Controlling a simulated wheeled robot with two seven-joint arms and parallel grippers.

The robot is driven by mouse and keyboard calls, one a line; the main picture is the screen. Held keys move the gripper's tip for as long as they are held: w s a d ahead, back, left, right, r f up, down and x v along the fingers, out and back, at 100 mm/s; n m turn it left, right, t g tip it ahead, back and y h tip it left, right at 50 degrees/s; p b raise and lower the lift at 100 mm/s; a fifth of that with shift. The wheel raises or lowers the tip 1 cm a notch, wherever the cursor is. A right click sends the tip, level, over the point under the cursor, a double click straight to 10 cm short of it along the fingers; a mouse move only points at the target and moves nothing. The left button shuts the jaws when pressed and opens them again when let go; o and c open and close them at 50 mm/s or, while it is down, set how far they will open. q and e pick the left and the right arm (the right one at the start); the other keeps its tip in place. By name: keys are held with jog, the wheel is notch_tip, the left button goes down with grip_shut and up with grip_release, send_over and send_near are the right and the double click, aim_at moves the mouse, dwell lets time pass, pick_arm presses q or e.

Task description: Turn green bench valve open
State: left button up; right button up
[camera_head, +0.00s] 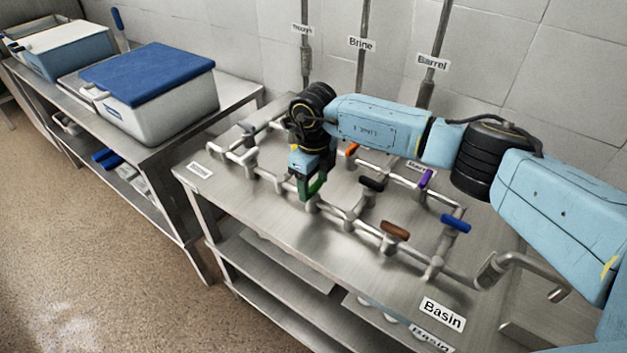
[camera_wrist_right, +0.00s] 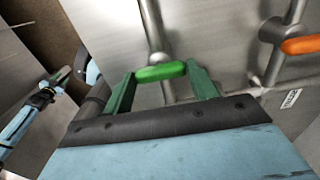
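The green valve handle (camera_wrist_right: 160,72) sits on a steel pipe and lies crosswise between the two green fingers of my right gripper (camera_wrist_right: 161,72). The fingers are wide apart, with their tips at the two ends of the handle; whether they press on it I cannot tell. In the head view my right gripper (camera_head: 311,188) points down over the front pipe row of the bench (camera_head: 290,232), and it largely hides the green handle there. My left gripper (camera_wrist_right: 62,76) appears small at the left of the right wrist view; its opening is unclear. It is outside the head view.
Other handles stand close by: orange (camera_wrist_right: 300,45), black (camera_head: 372,184), brown (camera_head: 396,230), purple (camera_head: 426,178) and blue (camera_head: 456,223). Vertical pipes rise along the wall behind. A side table at left carries a white tub (camera_head: 160,107) with a blue lid.

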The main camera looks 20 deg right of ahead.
jog(key=c, duration=0.4)
jog(key=shift+c, duration=0.2)
